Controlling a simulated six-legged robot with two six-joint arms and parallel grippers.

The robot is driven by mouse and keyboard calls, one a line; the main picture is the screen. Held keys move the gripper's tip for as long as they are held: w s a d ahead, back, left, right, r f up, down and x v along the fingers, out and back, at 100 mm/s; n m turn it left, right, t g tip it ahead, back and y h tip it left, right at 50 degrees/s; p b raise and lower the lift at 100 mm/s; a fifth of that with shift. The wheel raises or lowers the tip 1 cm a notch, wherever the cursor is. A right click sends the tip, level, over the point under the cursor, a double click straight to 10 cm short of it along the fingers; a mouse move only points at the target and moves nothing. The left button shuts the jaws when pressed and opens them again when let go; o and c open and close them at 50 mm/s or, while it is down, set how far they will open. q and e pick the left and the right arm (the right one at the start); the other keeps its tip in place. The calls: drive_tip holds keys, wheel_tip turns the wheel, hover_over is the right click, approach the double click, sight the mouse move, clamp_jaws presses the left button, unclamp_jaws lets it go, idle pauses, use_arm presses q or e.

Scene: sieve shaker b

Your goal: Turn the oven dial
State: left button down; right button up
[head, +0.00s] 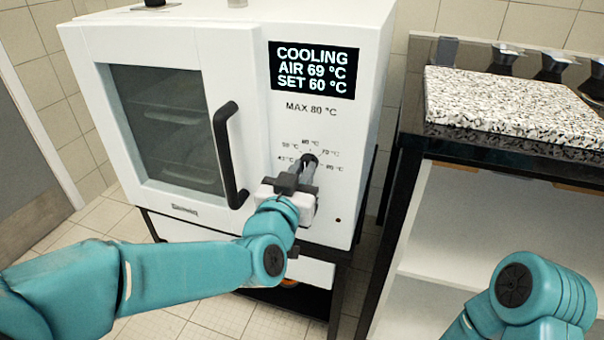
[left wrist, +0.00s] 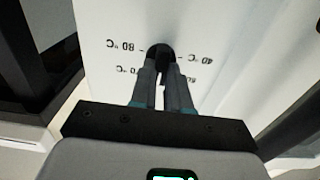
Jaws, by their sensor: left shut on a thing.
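The white oven (head: 340,215) stands in the head view with its door shut. Its display (head: 313,70) reads COOLING, AIR 69 °C, SET 60 °C. The black round dial (head: 308,160) sits on the front panel below the display, ringed by temperature marks. My left gripper (head: 309,166) is at the dial, its fingers shut on it. In the left wrist view the two fingers (left wrist: 163,75) reach the dark dial (left wrist: 160,53), between the 80 °C and 40 °C marks. The fingers hide part of the dial. My right gripper is out of view; only my right arm shows at the lower right.
The black oven door handle (head: 228,155) stands out left of my left gripper. A bench with a speckled stone slab (head: 512,108) and open white shelves (head: 455,225) stands to the right. A grey door (head: 30,150) is at the far left.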

use_arm(q)
drive_tip(key=c, duration=1.1)
unclamp_jaws()
drive_tip(key=b+v, duration=0.1)
drive_tip(key=v, duration=1.5)
drive_tip(key=shift+s, duration=0.15)
